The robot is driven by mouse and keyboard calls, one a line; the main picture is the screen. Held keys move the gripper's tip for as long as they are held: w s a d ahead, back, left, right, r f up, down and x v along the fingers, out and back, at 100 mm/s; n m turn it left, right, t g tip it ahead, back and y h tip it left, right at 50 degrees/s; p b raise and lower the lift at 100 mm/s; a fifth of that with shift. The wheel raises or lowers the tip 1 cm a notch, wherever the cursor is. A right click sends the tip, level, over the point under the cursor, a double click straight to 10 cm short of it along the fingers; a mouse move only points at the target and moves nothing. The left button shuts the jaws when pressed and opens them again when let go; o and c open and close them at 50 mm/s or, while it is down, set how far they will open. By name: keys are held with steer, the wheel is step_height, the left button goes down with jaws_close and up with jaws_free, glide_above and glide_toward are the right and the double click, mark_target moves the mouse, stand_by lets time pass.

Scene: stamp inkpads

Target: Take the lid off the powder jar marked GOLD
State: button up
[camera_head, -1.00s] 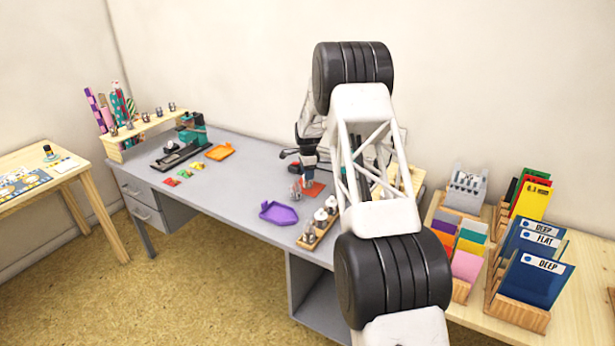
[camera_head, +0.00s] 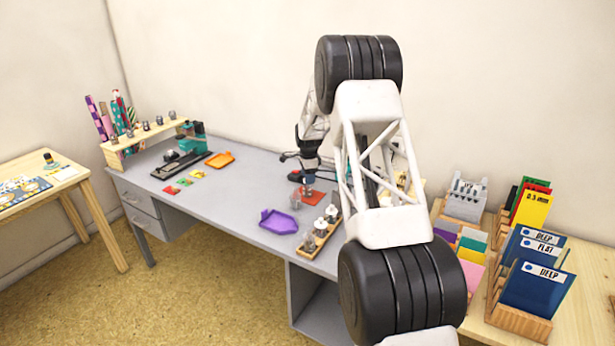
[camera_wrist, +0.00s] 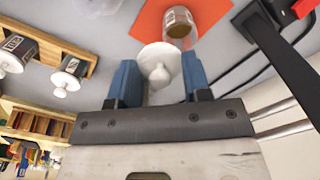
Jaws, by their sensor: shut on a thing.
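My gripper (camera_wrist: 159,82) has its two blue fingers on either side of a white lid with a round knob (camera_wrist: 158,73), and is shut on it. A glassy jar with brownish contents (camera_wrist: 180,24) shows just beyond the lid, over the orange mat (camera_wrist: 150,18). I cannot tell whether the lid touches the jar, and no GOLD mark is readable on it. In the head view my gripper (camera_head: 308,182) is small, above the orange mat (camera_head: 313,198) on the grey desk (camera_head: 240,190).
A wooden rack (camera_head: 331,232) of white-lidded jars stands near the mat; it also shows in the wrist view (camera_wrist: 75,42). A purple tray (camera_head: 279,222) lies left of the rack. A black arm-like fixture (camera_wrist: 280,50) is close on the right. Clear desk lies left of the mat.

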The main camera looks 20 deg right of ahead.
steer(key=s+a+r, duration=0.1)
steer(key=s, duration=1.2)
steer(key=shift+s+a, duration=0.2)
steer(key=shift+a, duration=0.05)
steer(key=shift+r, duration=0.1)
steer(key=shift+y, duration=0.5)
steer(key=a+f, duration=0.1)
steer(key=a, duration=0.2)
steer(key=a+f, duration=0.2)
steer(key=a, duration=0.2)
steer(key=s+a+f, duration=0.1)
steer(key=a+f, duration=0.1)
steer(key=a, duration=0.1)
steer(key=shift+a, duration=0.3)
steer(key=shift+w, duration=0.15)
glide_above(278, 201)
steer(key=shift+s+d+f, duration=0.2)
steer(key=shift+f, duration=0.6)
steer(key=shift+f, duration=0.1)
steer(key=shift+f, duration=1.65)
